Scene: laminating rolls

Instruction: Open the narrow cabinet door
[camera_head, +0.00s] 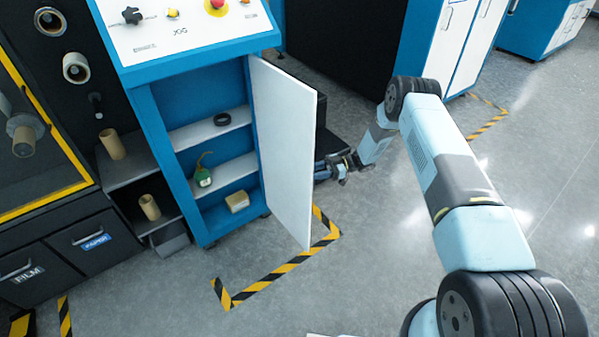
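The narrow blue cabinet (143,110) stands left of centre under a sloped control panel. Its white door (283,145) is hinged on the right side and stands wide open, swung out toward me. The inside shows white shelves with a few small objects. My gripper (335,170) is to the right of the door, at its outer face side and near its lower half. Part of the gripper seems hidden behind the door, and I cannot tell whether it touches it. The fingers are too small and dark to tell open from shut.
A black ring (222,119), a green bottle (203,175) and a small tan block (237,201) sit on the shelves. Cardboard tubes (112,144) stand on dark shelves at left. Yellow-black tape (282,268) marks the floor.

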